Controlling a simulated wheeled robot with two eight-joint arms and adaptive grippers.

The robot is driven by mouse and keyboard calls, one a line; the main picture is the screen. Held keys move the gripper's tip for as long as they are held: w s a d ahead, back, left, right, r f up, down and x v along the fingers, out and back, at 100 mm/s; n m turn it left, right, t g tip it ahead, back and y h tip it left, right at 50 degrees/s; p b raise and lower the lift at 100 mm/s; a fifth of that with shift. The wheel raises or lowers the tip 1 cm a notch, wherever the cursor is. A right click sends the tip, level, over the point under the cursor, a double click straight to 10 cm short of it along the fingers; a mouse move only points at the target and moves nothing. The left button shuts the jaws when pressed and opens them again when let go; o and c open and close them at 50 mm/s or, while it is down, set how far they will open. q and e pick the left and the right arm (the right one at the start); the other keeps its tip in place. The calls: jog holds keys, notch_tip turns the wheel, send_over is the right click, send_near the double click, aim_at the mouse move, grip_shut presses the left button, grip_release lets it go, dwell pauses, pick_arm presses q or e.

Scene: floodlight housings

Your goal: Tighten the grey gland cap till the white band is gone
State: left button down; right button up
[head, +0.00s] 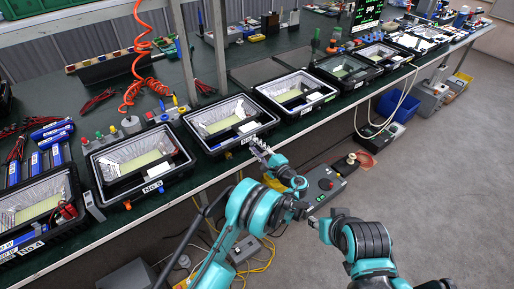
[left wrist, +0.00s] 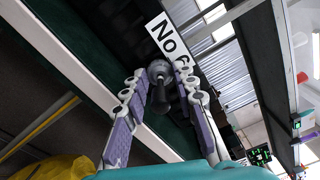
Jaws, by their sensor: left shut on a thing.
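The grey gland cap (left wrist: 158,70) sits below the No 6 label (left wrist: 178,32) on the front of a black floodlight housing in the left wrist view. A dark tapered piece (left wrist: 160,98) points from it toward the camera. My left gripper (left wrist: 161,75) is shut on the cap, one finger on each side. I cannot make out a white band there. In the head view my left gripper (head: 258,150) is at the front of the No 6 housing (head: 205,147), hiding the cap. My right gripper (head: 314,222) is off the bench over the floor, its fingers too small to read.
Other open housings stand in a row along the green bench, such as No 5 (head: 106,195) at left and another (head: 298,110) at right. An orange coiled hose (head: 135,70) hangs behind. A dark box with a red button (head: 325,184) is below the bench edge.

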pick_arm(q)
jog(key=m, duration=0.4)
jog(key=shift+m, duration=1.9)
jog(key=c, duration=1.2)
grip_release()
jog(key=v, duration=0.7)
jog(key=shift+s+d, duration=0.2)
